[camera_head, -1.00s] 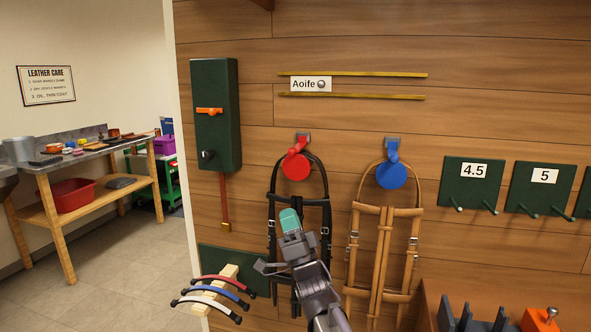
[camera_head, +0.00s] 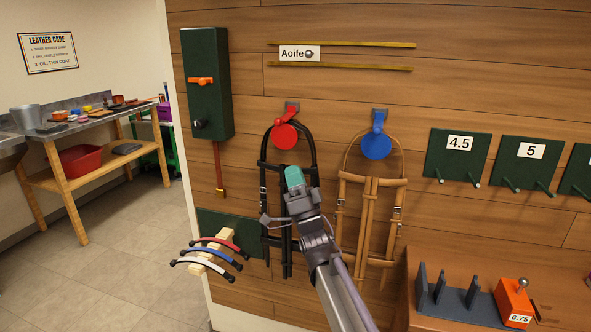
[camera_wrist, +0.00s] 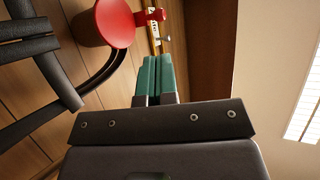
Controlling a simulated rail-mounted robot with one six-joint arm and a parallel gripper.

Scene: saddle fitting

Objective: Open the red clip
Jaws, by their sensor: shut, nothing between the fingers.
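The red clip (camera_head: 286,134) is fixed to the wooden wall, with a round red disc and a lever above it on a grey mount. A black bridle (camera_head: 313,160) hangs at it. My gripper (camera_head: 294,177) is just below the red disc in the head view, with its green fingertips pointing up. In the wrist view the red clip (camera_wrist: 115,24) is at the upper left, beyond and left of my fingertips (camera_wrist: 157,75). The fingers are together with nothing between them, and apart from the clip there. The gripper covers part of the black bridle in the head view.
A blue clip (camera_head: 376,145) with a tan bridle (camera_head: 370,182) hangs close on the right. A green box with an orange handle (camera_head: 201,81) is on the left. Coloured browbands (camera_head: 210,254) stick out at lower left. An orange block (camera_head: 514,300) sits at lower right.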

